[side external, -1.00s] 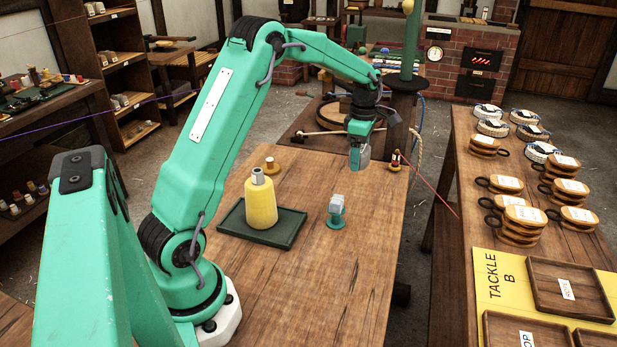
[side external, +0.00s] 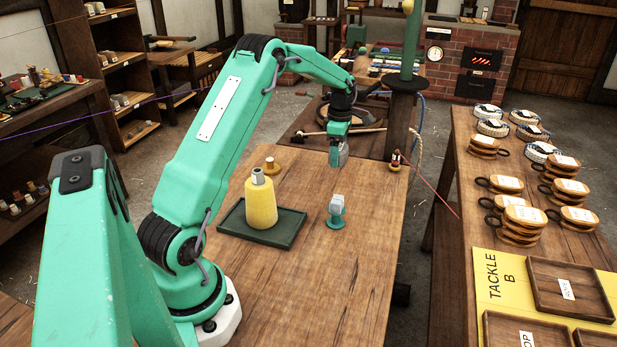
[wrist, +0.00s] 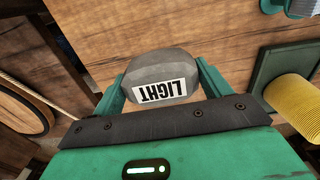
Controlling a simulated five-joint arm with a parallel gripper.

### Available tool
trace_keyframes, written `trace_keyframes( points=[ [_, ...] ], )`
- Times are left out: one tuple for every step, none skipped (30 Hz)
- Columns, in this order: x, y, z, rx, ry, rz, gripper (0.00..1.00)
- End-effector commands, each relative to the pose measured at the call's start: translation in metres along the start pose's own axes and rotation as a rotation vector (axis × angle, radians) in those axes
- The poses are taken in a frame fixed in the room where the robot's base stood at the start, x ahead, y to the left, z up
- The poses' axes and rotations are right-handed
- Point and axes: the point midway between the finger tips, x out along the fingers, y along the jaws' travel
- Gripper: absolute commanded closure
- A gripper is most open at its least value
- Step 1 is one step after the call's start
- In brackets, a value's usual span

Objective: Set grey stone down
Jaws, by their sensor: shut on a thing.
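The grey stone (wrist: 163,64) is in the wrist view, with a white label reading LIGHT, upside down in the picture. My gripper (wrist: 158,88) is shut on it, one green finger at each side. In the side view my gripper (side external: 338,148) holds the stone (side external: 339,156) near the far edge of the wooden table (side external: 320,270). I cannot tell how high the stone is above the table. Its underside is hidden.
A grey faceted piece on a green stand (side external: 336,216) is nearer on the table. A yellow spool (side external: 261,205) stands on a dark green tray (side external: 233,222) to the left. Small bobbins (side external: 270,165) stand near the far edge. The table's front right is clear.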

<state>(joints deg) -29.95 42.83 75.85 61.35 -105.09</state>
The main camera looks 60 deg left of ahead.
Motion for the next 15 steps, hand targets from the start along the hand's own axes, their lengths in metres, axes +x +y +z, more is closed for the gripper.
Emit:
trace_keyframes(
  points=[
    [0.005, 0.006, -0.007, -0.003, 0.0, 0.001, 0.57],
    [0.008, 0.009, -0.01, -0.002, 0.0, 0.001, 0.57],
    [0.012, 0.014, -0.015, -0.003, 0.0, 0.001, 0.57],
    [0.014, 0.017, -0.018, -0.003, 0.0, 0.001, 0.57],
    [0.017, 0.019, -0.021, -0.002, 0.0, 0.001, 0.57],
    [0.02, 0.023, -0.025, -0.001, 0.0, 0.002, 0.57],
    [0.022, 0.025, -0.028, -0.001, 0.0, 0.001, 0.57],
    [0.023, 0.027, -0.03, -0.001, 0.0, 0.002, 0.57],
    [0.025, 0.029, -0.032, -0.001, 0.0, 0.002, 0.57],
    [0.026, 0.031, -0.033, -0.001, 0.0, 0.002, 0.57],
    [0.028, 0.032, -0.035, 0.0, 0.0, 0.002, 0.57],
    [0.028, 0.033, -0.036, 0.001, 0.0, 0.002, 0.57],
    [0.029, 0.033, -0.036, 0.001, 0.0, 0.002, 0.57],
    [0.029, 0.033, -0.037, 0.001, 0.0, 0.002, 0.57],
    [0.029, 0.034, -0.037, 0.001, 0.0, 0.002, 0.57]
  ],
)
